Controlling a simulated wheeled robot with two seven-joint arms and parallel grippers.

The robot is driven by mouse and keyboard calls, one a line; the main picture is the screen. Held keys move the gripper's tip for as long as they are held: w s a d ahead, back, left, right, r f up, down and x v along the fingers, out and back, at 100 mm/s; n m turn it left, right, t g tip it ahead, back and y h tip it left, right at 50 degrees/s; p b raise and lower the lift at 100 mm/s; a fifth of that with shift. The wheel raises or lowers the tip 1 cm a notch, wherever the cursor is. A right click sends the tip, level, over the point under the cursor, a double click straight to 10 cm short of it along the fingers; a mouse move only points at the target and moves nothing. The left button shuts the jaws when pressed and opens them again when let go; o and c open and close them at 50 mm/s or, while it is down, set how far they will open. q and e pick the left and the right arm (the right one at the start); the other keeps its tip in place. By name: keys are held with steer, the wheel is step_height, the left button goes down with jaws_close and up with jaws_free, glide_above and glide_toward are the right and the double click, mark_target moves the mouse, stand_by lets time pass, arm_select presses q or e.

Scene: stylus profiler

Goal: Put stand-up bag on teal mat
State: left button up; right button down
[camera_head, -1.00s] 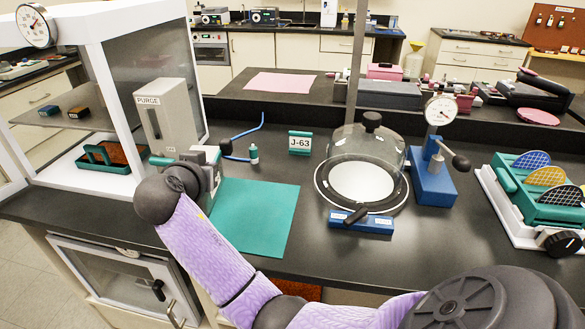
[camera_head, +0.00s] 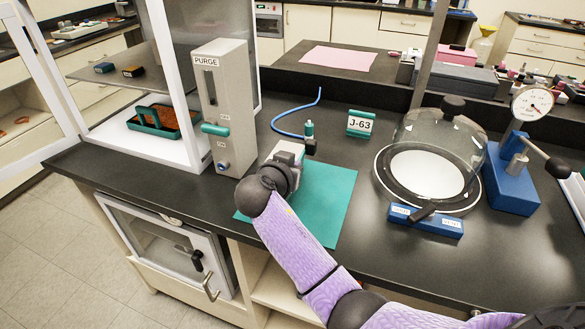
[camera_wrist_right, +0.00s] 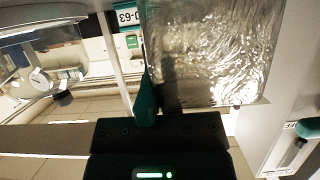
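The teal mat (camera_head: 328,205) lies flat on the black bench, its back left part hidden by my right arm. In the right wrist view, one teal finger (camera_wrist_right: 146,98) of my right gripper lies against a silvery, crinkled stand-up bag (camera_wrist_right: 210,50). The other finger is hidden by the bag. My left gripper is not in view.
A grey PURGE box (camera_head: 225,110) and an open white enclosure with a teal tray (camera_head: 160,121) stand left. A glass dome (camera_head: 435,150) and blue gauge stand (camera_head: 511,175) stand right.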

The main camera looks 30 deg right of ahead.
steer(key=c, duration=1.2)
jaws_free()
steer(key=shift+f, duration=0.1)
steer(key=o, duration=0.4)
steer(key=shift+s+a+r, duration=0.1)
steer(key=shift+a+r, duration=0.05)
steer(key=shift+r, duration=0.15)
steer(key=p+v, duration=0.2)
steer(key=v, duration=0.9)
steer(key=shift+s+a+r+p, duration=0.1)
steer(key=shift+s+a+p, duration=0.1)
steer(key=shift+a+p, duration=0.1)
